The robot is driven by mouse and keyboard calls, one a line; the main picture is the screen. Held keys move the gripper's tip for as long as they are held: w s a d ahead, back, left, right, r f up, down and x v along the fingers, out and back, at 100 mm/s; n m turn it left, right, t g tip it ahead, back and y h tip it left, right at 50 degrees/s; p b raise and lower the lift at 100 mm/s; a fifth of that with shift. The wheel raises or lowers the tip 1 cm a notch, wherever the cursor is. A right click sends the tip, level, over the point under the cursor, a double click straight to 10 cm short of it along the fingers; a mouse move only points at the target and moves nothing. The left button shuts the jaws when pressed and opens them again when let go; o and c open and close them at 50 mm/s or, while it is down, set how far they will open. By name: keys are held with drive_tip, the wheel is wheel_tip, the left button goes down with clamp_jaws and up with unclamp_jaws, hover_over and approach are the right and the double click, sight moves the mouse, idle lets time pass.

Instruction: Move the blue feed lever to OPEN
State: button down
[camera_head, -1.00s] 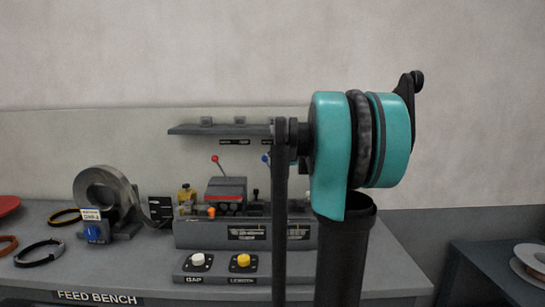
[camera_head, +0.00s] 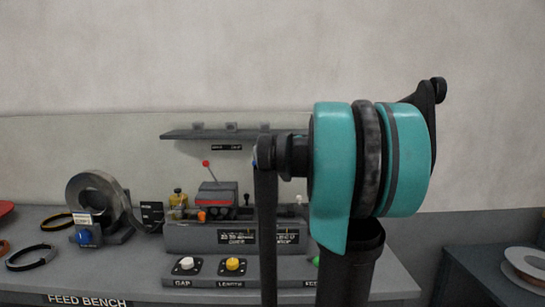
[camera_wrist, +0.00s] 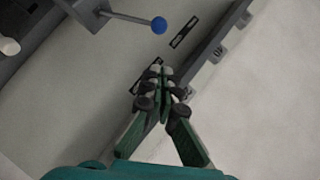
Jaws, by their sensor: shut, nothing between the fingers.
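The blue feed lever's round knob (camera_wrist: 159,25) shows in the wrist view at the top centre, on a thin metal rod (camera_wrist: 125,17) reaching in from the left. My gripper (camera_wrist: 160,72) is shut and empty, below the knob in that picture and apart from it. My gripper is hidden there too. A dark label plate (camera_wrist: 184,31) is right of the knob in the wrist view; its text is unreadable.
A red-knobbed lever (camera_head: 206,164) stands on the machine left of my arm. A shelf (camera_head: 190,134) runs along the wall above. A white button (camera_head: 187,263) and a yellow button (camera_head: 232,264) sit at the front. A metal coil (camera_head: 92,195) stands at left.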

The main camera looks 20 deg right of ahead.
drive_tip(key=shift+v, duration=2.1)
